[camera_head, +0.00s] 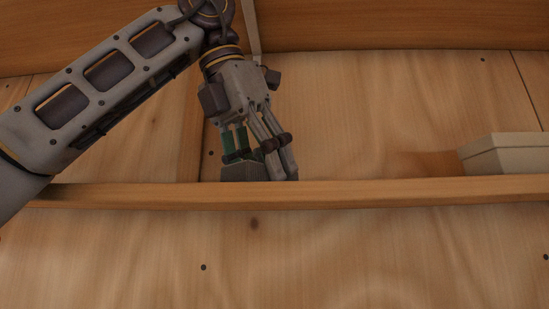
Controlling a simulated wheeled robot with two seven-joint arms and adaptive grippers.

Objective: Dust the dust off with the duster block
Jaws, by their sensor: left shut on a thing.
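My left gripper (258,148) points downward at the shelf, left of the middle of the camera_head view. It is shut on a small block with a dark green upper part and a grey lower part, which I take as the duster block (240,172). The block's bottom is at the shelf, behind its front edge, so I cannot tell if it touches the surface. The fingers cover its right part. I cannot make out any dust. My right gripper is not in view.
The wooden shelf (390,195) runs across the whole view. A pale lidded box (507,155) stands on it at the right. The shelf between the block and the box looks clear. An upright wooden divider (190,150) stands left of my gripper.

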